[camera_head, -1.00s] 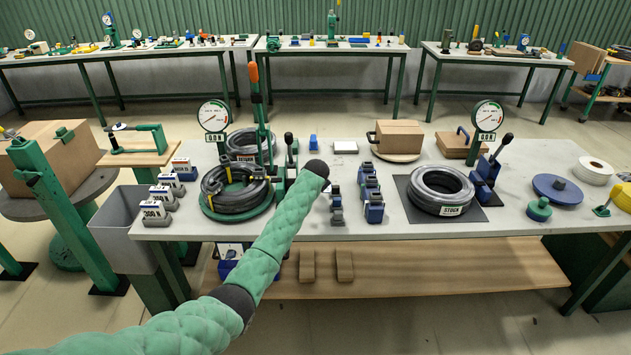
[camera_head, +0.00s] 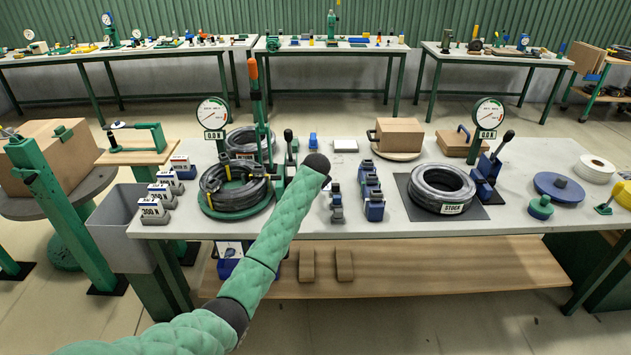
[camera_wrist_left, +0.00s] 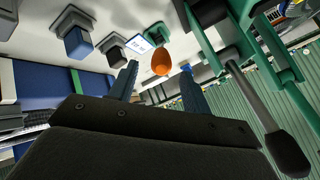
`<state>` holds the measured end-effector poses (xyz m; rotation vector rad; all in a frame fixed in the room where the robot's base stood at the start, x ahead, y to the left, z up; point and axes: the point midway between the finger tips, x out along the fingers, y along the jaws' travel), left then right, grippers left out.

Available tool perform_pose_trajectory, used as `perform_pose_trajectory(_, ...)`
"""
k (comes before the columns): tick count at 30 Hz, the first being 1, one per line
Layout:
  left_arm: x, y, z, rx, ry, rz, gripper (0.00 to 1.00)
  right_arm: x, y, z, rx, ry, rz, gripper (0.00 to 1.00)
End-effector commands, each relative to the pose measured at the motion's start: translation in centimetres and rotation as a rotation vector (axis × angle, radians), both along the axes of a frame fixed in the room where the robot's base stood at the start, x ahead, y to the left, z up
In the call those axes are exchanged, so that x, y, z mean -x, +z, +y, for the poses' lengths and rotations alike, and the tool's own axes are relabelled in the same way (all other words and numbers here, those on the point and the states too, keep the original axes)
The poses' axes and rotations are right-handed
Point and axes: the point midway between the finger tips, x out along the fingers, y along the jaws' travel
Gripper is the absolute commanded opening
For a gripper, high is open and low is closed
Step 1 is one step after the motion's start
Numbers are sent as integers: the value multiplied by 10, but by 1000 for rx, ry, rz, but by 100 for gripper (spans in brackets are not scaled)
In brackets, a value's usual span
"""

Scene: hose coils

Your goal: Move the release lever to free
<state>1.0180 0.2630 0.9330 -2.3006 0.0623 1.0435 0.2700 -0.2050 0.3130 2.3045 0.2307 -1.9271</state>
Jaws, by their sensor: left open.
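A lever with a black knob (camera_head: 289,136) stands at the right side of the left hose station. In the left wrist view a black-knobbed lever (camera_wrist_left: 286,152) with a grey shaft runs down the right side beside a green bracket (camera_wrist_left: 265,50). Another black-knobbed lever (camera_head: 503,143) on a blue base stands beside the right coil. I cannot tell from markings which is the release lever. My left gripper (camera_wrist_left: 158,78) is open; an orange rounded tip (camera_wrist_left: 161,62) shows between its fingers, apparently beyond them. In the head view my left arm ends near the left station and hides its gripper. My right gripper is not in view.
A black hose coil (camera_head: 236,190) lies on a green base at left, another coil (camera_head: 441,188) on a dark mat at right. Gauges (camera_head: 212,113) stand behind. Blue blocks (camera_head: 372,190) stand mid-table. A tall green lever with an orange grip (camera_head: 253,70) rises at left.

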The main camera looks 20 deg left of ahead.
Motion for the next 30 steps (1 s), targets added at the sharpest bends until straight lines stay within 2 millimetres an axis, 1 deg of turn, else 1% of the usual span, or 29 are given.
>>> perform_pose_trajectory(6, 14, 14, -4, 0, 0, -1, 48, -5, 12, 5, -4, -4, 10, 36)
perform_pose_trajectory(12, 17, 17, -5, 0, 1, 1, 48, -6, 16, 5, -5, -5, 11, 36)
perform_pose_trajectory(26, 17, 17, -5, 0, 1, 1, 48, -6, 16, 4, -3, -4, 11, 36)
perform_pose_trajectory(28, 20, 14, -5, 1, 1, 3, 48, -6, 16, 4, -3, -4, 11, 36)
perform_pose_trajectory(30, 28, 8, -7, 7, 1, 8, 48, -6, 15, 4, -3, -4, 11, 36)
